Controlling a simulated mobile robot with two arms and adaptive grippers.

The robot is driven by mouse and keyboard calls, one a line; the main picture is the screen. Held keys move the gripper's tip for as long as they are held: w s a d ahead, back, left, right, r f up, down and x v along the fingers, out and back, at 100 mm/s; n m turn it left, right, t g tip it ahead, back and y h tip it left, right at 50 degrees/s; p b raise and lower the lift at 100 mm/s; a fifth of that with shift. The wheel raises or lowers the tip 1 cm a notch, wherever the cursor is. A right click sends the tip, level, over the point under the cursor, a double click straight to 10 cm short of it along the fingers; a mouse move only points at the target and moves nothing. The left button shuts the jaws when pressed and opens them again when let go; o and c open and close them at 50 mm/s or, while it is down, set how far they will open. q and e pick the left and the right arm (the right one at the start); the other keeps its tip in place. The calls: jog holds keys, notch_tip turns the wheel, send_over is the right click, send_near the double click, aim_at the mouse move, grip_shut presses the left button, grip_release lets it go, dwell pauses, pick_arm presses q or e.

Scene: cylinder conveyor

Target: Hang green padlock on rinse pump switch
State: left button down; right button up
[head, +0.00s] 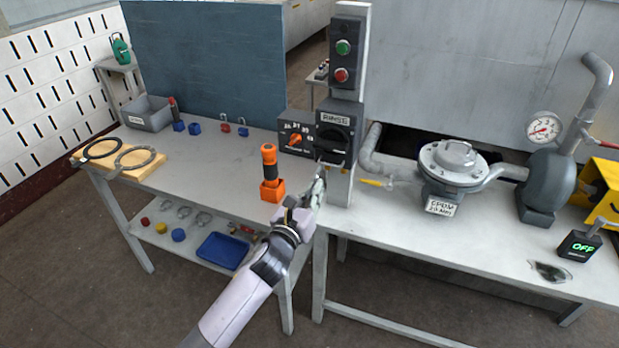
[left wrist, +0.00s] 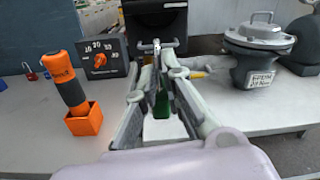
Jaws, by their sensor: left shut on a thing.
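The rinse pump switch is a black box labelled RINSE (head: 333,137) on a grey post; its lower part shows at the top of the left wrist view (left wrist: 155,15). My left gripper (head: 319,181) is just below and in front of this box. In the left wrist view its fingers (left wrist: 156,85) are shut on the green padlock (left wrist: 161,106), whose green body shows between them. The metal shackle points up near a bar at the bottom of the box; I cannot tell whether it passes through. In the head view the padlock is mostly hidden by the gripper. My right gripper is not in view.
A dial box (head: 296,138) with an orange knob stands left of the switch. An orange tool in an orange holder (head: 271,189) stands left of my gripper. Small blue and red padlocks (head: 225,127) lie further back. A grey pump (head: 453,167) stands to the right.

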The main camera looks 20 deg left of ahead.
pick_arm(q)
jog(key=shift+w+d+r, duration=0.1)
jog(key=shift+w+d, duration=0.05)
jog(key=shift+w, duration=0.3)
jog(key=shift+w+d+r, duration=0.1)
jog(key=shift+w+d, duration=0.05)
jog(key=shift+w, duration=0.3)
jog(key=shift+s+a, duration=0.25)
jog(key=shift+w, duration=0.5)
jog(key=shift+w+d, duration=0.1)
jog(key=shift+w, duration=1.4)
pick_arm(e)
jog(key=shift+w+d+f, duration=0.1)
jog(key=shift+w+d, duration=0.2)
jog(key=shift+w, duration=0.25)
